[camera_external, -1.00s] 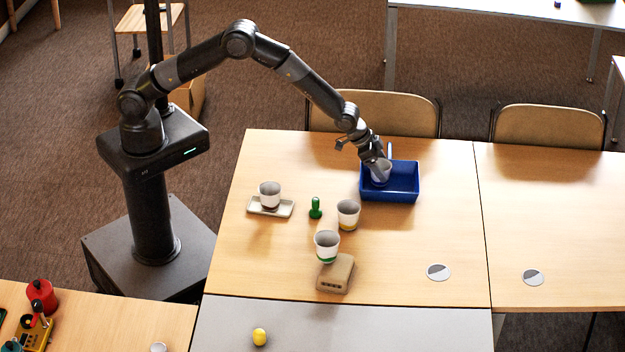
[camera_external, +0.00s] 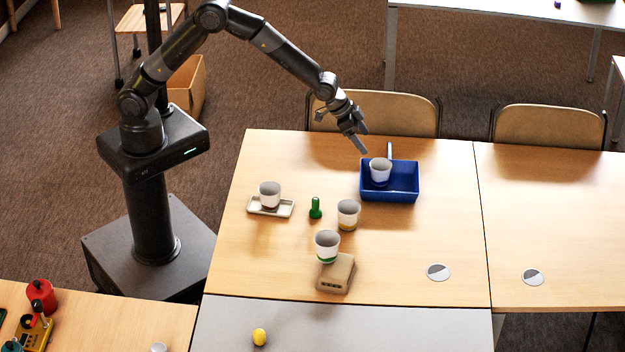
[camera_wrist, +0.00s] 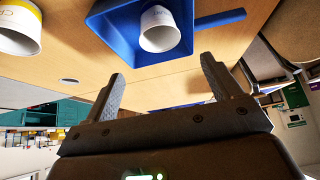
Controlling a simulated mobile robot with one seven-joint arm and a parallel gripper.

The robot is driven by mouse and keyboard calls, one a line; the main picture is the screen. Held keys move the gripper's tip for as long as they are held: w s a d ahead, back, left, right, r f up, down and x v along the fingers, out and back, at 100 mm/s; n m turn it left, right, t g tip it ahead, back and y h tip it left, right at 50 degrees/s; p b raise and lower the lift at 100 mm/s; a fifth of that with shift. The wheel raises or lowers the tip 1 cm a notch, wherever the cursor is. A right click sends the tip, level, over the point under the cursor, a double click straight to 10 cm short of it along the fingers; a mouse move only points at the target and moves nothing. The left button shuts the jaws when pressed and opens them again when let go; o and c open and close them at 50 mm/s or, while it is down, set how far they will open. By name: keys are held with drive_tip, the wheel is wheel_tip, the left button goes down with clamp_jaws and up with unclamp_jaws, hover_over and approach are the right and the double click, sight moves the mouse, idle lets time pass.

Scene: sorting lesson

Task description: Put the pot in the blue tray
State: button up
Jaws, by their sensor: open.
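A white pot (camera_external: 381,171) with a dark blue lower band stands in the left part of the blue tray (camera_external: 406,180). In the wrist view the pot (camera_wrist: 158,27) shows inside the blue tray (camera_wrist: 112,33), with nothing holding it. My gripper (camera_external: 361,144) is open and empty, above and to the left of the tray, apart from the pot. Both fingers of my gripper (camera_wrist: 162,80) show in the wrist view with a clear gap between them.
A white pot (camera_external: 270,194) stands on a small pale tray (camera_external: 284,210). A yellow-banded pot (camera_external: 348,214) and a green peg-like object (camera_external: 315,208) stand nearby. A green-banded pot (camera_external: 327,245) stands on a tan block (camera_external: 337,274). The table's right part is mostly clear.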

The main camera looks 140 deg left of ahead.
drive_tip(key=shift+d+r, duration=0.1)
drive_tip(key=shift+r, duration=0.05)
drive_tip(key=s+d+r+m+h, duration=0.1)
drive_tip(key=s+d+r, duration=0.1)
drive_tip(key=d+r, duration=0.6)
drive_tip(key=s+d+r+m, duration=0.2)
drive_tip(key=d+r, duration=0.3)
drive_tip(key=d, duration=0.6)
drive_tip(key=s+d+r+m+h, duration=0.1)
drive_tip(key=s+d+r, duration=0.1)
drive_tip(key=d+r, duration=0.6)
drive_tip(key=s+d+m+h, duration=0.2)
drive_tip(key=s+d+m, duration=0.2)
drive_tip(key=s+d, duration=1.7)
drive_tip(key=shift+s+d+m+t+h, duration=0.15)
drive_tip(key=shift+s+m+t+h, duration=0.2)
drive_tip(key=shift+s, duration=0.9)
